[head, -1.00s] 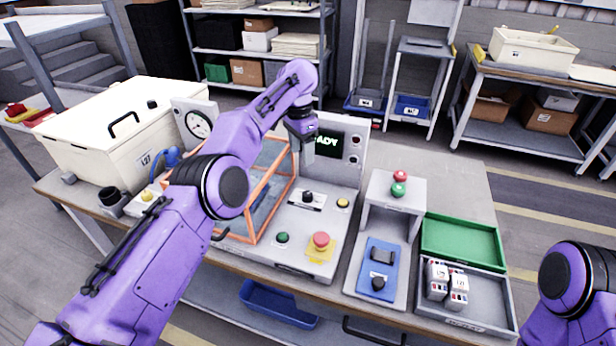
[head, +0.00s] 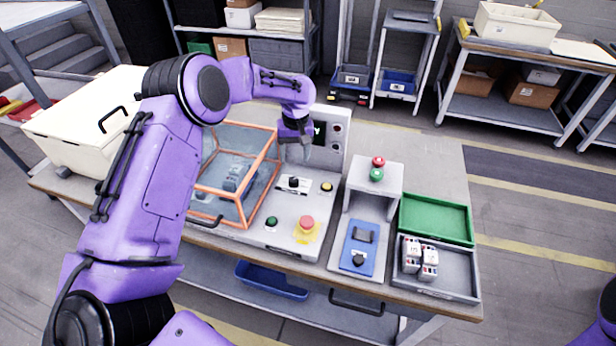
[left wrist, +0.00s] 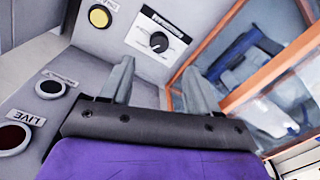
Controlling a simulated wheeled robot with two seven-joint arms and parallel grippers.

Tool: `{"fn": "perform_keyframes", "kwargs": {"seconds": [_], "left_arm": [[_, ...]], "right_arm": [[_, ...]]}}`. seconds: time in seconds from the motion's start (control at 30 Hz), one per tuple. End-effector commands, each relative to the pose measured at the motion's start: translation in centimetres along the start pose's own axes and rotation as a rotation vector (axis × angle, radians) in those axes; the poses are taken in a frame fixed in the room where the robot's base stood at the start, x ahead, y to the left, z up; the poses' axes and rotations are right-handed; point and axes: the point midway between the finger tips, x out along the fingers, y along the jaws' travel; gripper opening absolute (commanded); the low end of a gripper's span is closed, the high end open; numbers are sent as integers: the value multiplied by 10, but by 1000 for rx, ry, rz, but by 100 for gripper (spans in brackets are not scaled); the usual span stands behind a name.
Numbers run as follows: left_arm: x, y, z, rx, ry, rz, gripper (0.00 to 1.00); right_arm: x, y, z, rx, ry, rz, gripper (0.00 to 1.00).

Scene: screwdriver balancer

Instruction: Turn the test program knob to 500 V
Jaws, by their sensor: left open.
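The test program knob (head: 293,183) is a black rotary knob on a white label plate on the grey test console. It also shows in the left wrist view (left wrist: 158,41), with a white pointer line; the scale lettering is too small to read. My left gripper (head: 305,154) is above and behind the knob in the head view, in front of the console's screen. In the left wrist view, the left gripper (left wrist: 156,78) has its two fingers apart and empty, with the knob beyond and between them, not touched. My right gripper is out of view.
An orange-framed clear guard (head: 236,205) stands left of the knob. A yellow button (head: 326,187), a green button (head: 271,221) and a red emergency stop (head: 307,224) are on the same console. A blue pad (head: 361,247) and a green tray (head: 436,218) lie to the right.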

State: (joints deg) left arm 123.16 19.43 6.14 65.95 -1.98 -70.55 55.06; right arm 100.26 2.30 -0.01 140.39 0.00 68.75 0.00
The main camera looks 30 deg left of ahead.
Motion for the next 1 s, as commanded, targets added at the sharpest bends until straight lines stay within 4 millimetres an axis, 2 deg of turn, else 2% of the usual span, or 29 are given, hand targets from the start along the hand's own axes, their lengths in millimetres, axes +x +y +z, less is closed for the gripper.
{"fn": "perform_keyframes", "kwargs": {"seconds": [0.17, 0.4, 0.6, 0.73, 0.93, 0.97, 1.0], "left_arm": [[11, 2, -1, -52, 2, 7, 61], [62, 4, -1, -47, 1, 4, 61], [96, 5, -2, -45, 4, 7, 61], [104, 5, -2, -45, 5, 8, 61], [104, 5, -2, -45, 6, 8, 61], [104, 5, -2, -45, 6, 8, 57], [104, 5, -2, -44, 6, 8, 44]], "right_arm": [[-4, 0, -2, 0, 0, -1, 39], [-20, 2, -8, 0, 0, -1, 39], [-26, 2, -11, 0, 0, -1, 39], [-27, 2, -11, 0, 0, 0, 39], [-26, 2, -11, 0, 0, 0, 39], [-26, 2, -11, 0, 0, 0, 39], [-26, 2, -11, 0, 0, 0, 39]]}}
